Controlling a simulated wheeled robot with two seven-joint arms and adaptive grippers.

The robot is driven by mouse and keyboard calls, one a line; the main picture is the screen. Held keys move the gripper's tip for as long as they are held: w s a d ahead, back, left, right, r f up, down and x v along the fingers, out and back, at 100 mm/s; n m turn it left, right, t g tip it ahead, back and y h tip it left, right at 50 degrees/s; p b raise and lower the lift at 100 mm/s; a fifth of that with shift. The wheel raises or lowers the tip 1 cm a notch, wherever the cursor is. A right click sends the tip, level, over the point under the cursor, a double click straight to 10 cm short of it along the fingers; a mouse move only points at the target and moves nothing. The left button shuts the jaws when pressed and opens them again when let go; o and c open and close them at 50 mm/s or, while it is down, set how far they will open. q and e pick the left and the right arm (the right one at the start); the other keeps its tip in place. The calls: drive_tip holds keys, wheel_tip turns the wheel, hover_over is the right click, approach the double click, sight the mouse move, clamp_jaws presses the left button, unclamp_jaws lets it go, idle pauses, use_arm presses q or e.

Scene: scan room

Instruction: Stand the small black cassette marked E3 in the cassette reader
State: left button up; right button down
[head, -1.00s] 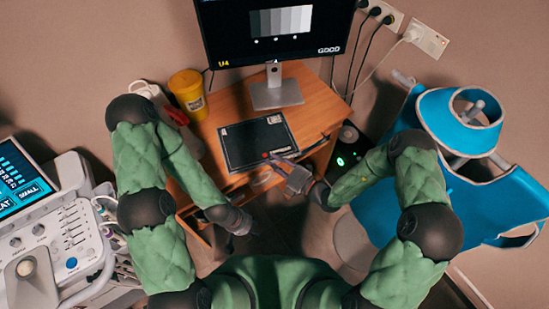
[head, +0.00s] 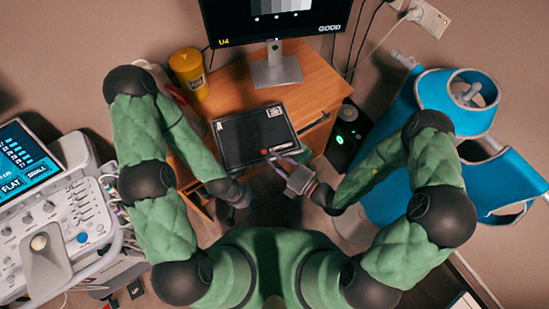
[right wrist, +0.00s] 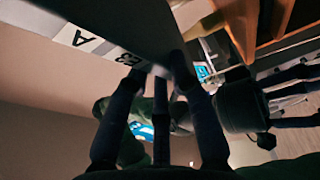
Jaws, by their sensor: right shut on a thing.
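A flat black cassette (head: 236,143) with a red dot and a white letter mark is over the front part of the wooden desk. In the right wrist view its edge (right wrist: 155,40) carries the labels "A" and "E3". My right gripper (head: 272,159) is shut on the cassette's near edge; its fingers (right wrist: 158,72) reach the edge in the wrist view. Whether the cassette touches the desk is hard to tell. My left gripper (head: 242,196) is below the cassette in the picture, apart from it; its finger opening is unclear. I cannot make out the cassette reader.
A monitor (head: 275,70) stands at the back of the desk (head: 312,85). A yellow tub (head: 188,72) is at the desk's left. An ultrasound-like console (head: 60,205) stands at far left, and blue aprons (head: 450,105) hang at right.

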drive_tip(key=shift+r, duration=0.15)
wheel_tip(320, 180, up, 9)
drive_tip(key=p, duration=1)
idle(0.4)
